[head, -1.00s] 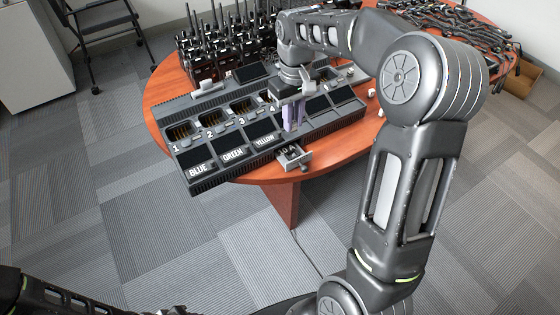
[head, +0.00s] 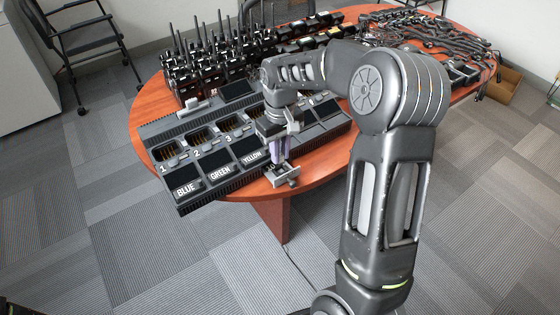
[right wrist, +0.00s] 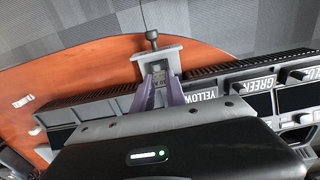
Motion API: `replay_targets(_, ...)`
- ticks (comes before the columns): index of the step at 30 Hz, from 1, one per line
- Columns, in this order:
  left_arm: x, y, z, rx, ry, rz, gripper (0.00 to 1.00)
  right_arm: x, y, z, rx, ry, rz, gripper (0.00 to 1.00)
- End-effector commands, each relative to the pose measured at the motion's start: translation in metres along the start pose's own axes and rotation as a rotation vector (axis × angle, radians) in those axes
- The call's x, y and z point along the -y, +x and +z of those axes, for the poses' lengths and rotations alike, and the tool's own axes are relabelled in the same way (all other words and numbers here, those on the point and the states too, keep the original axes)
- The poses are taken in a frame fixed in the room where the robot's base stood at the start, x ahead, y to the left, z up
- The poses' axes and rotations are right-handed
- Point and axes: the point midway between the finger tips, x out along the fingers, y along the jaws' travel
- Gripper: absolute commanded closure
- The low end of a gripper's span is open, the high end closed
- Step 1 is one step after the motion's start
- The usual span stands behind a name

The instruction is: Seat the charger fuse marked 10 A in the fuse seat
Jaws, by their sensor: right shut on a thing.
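The fuse seat (head: 284,178) is a grey drawer-like block with a knob at the charger's front edge. It also shows in the right wrist view (right wrist: 172,52), knob at the top. My right gripper (head: 278,160) points down at it, purple fingers shut and their tips at the seat. In the right wrist view the fingers (right wrist: 160,92) stand either side of a small grey piece marked 10 A, which I take to be the charger fuse (right wrist: 158,77). Most of it is hidden, and I cannot tell how deep it sits. My left gripper is out of view.
The black charger (head: 205,165) has numbered bays and BLUE, GREEN and YELLOW labels. Several radios (head: 205,65) stand behind it on the round wooden table (head: 150,100). Cables (head: 440,35) lie at the far right. A small white item (right wrist: 22,100) lies on bare tabletop.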

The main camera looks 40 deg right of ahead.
Motion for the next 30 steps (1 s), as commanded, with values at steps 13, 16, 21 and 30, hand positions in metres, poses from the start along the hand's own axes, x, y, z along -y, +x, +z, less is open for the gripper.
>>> replay_targets(13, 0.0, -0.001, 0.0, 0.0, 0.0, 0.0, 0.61, 0.0, 0.038, 0.0, 0.0, 0.001, 0.0, 1.0)
replay_targets(16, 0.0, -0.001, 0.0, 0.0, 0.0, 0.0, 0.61, 0.0, 0.037, 0.0, 0.0, 0.001, 0.0, 1.0)
replay_targets(21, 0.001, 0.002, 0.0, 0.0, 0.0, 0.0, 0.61, 0.0, 0.041, 0.0, 0.001, 0.0, 0.0, 1.0)
replay_targets(30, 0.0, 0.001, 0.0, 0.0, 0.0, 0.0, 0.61, 0.0, 0.04, 0.0, 0.0, 0.0, 0.0, 0.61)
